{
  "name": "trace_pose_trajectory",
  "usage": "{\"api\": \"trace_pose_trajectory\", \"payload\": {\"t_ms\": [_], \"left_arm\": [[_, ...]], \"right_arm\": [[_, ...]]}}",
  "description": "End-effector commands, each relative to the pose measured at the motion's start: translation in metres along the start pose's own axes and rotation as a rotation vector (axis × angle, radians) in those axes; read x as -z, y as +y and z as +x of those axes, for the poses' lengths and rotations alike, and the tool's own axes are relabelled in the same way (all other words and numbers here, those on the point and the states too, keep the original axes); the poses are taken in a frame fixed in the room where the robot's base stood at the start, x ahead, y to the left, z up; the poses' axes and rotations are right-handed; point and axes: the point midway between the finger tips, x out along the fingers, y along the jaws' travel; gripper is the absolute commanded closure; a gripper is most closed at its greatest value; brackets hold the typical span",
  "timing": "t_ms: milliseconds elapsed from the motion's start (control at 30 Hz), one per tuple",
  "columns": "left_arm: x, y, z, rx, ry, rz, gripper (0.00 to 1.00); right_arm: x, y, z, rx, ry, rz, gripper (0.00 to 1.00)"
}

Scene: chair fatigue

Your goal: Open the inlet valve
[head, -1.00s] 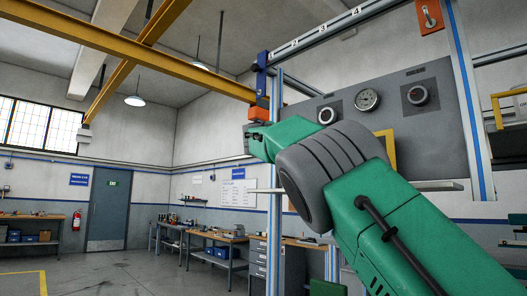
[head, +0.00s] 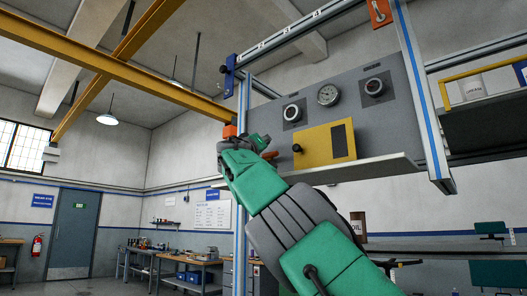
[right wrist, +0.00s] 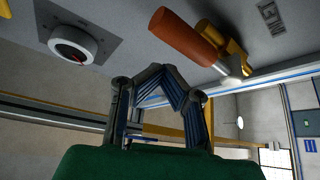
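In the right wrist view, a valve with an orange handle (right wrist: 184,38) and a brass-yellow body (right wrist: 233,60) is on the grey panel, above and beyond my fingers. Part of a dark label shows beside it. An orange handle (head: 269,155) also shows in the head view at the panel's left edge, close to my right gripper (head: 260,142). In the wrist view the right gripper's fingertips (right wrist: 163,72) come together with nothing visible between them. They appear apart from the handle; contact cannot be made out in the head view. My left gripper is out of view.
A shelf (head: 360,168) juts out below. A blue-striped upright post (head: 240,200) stands by my forearm.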

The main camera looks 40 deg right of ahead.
Motion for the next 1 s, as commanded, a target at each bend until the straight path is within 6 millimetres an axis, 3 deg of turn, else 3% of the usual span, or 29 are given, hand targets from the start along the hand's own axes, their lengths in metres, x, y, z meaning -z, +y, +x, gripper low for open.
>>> {"api": "trace_pose_trajectory", "payload": {"t_ms": [767,1000], "left_arm": [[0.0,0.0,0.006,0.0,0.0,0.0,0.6],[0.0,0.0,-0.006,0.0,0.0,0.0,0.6]], "right_arm": [[-0.004,0.0,-0.002,0.002,0.0,-0.001,1.0],[0.009,0.02,0.007,0.003,-0.001,0.001,1.0]]}}
